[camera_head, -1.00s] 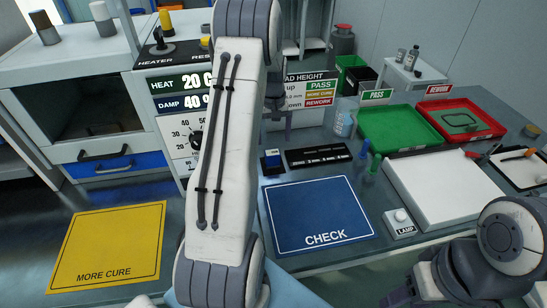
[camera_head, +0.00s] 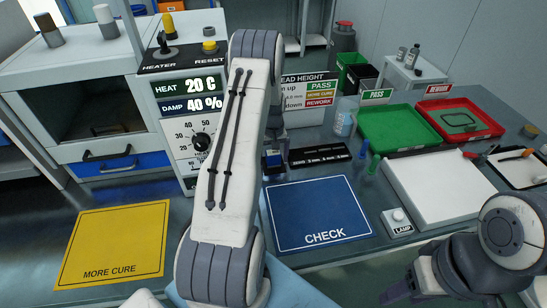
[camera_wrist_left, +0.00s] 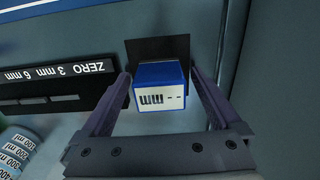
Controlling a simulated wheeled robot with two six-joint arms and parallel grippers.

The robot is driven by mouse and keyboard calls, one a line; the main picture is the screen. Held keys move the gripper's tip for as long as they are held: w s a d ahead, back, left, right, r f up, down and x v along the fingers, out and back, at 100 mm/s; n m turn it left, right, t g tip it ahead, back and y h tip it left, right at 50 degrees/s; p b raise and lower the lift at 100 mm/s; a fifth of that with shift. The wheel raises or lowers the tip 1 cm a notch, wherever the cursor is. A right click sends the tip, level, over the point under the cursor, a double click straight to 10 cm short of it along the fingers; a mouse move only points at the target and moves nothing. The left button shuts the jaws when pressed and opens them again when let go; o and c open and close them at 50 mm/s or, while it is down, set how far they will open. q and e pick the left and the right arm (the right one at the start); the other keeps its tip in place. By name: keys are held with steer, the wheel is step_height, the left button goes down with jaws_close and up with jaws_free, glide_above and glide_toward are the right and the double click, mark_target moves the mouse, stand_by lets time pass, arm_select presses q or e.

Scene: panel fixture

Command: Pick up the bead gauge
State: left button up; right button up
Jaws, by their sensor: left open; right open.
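The bead gauge looks to be the small blue block with a white "mm" label (camera_wrist_left: 161,88) in the left wrist view, standing against a dark square plate. In the head view the blue block (camera_head: 272,161) shows beside the black strip, partly covered by my left arm. My left gripper (camera_wrist_left: 162,78) is open, with one finger on each side of the block. Small gaps seem to remain, and contact cannot be made out. In the head view my left arm hides most of this gripper.
A black gauge strip marked ZERO, 3 mm, 6 mm (camera_head: 320,155) lies right beside the block. The blue CHECK mat (camera_head: 315,210) is in front.

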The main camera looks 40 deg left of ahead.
arm_select(q)
steer(key=shift+c, duration=0.3)
jaws_close()
steer(key=shift+r, duration=0.15)
